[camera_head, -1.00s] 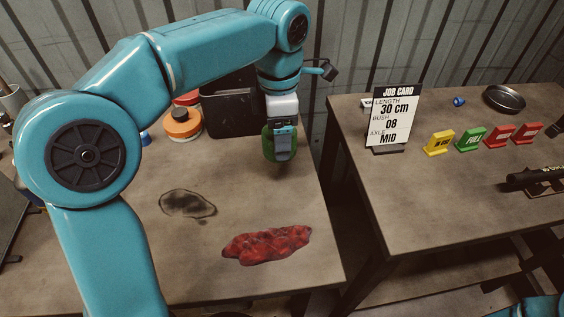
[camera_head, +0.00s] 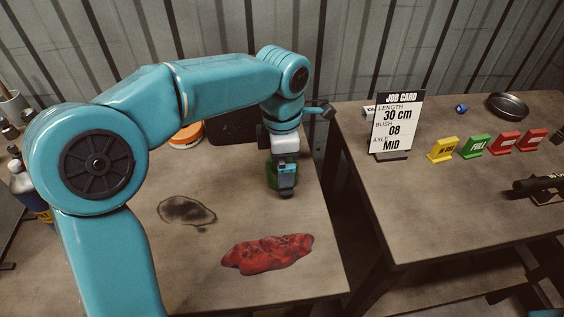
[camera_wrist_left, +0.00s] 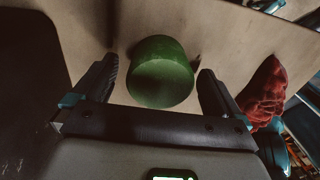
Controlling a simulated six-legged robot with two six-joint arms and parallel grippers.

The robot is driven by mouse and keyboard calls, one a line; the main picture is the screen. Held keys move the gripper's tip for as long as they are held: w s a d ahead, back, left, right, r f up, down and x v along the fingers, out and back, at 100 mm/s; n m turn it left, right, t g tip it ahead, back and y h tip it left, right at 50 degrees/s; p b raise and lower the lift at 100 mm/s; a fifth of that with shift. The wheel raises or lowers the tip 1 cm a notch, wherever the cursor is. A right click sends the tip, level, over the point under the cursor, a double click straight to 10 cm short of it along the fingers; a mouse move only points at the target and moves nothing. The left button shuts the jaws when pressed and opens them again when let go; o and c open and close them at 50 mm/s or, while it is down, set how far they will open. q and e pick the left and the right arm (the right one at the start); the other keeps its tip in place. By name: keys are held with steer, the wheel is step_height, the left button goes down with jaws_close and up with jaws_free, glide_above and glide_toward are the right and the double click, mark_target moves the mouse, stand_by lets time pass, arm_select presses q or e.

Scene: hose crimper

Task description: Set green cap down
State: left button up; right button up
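The green cap (camera_head: 271,176) is at the right part of the left bench, partly hidden behind my left gripper (camera_head: 286,190). In the left wrist view the cap (camera_wrist_left: 160,74) lies between the two fingers of my left gripper (camera_wrist_left: 160,88). A gap shows on each side of the cap, so the fingers are open and apart from it. The cap appears to rest on the bench top.
A red rag (camera_head: 266,254) lies near the bench's front edge, with a dark stain (camera_head: 187,210) to its left. An orange-lidded container (camera_head: 187,136) and a black bin (camera_head: 232,129) stand behind. The right bench holds a job card (camera_head: 397,122) and several coloured tags (camera_head: 474,146).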

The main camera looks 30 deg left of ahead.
arm_select(q)
steer(key=shift+r, duration=0.1)
steer(key=shift+r, duration=0.3)
step_height(320, 180, up, 12)
steer(key=p, duration=0.3)
steer(key=shift+f, duration=0.2)
steer(key=shift+w+a, duration=0.1)
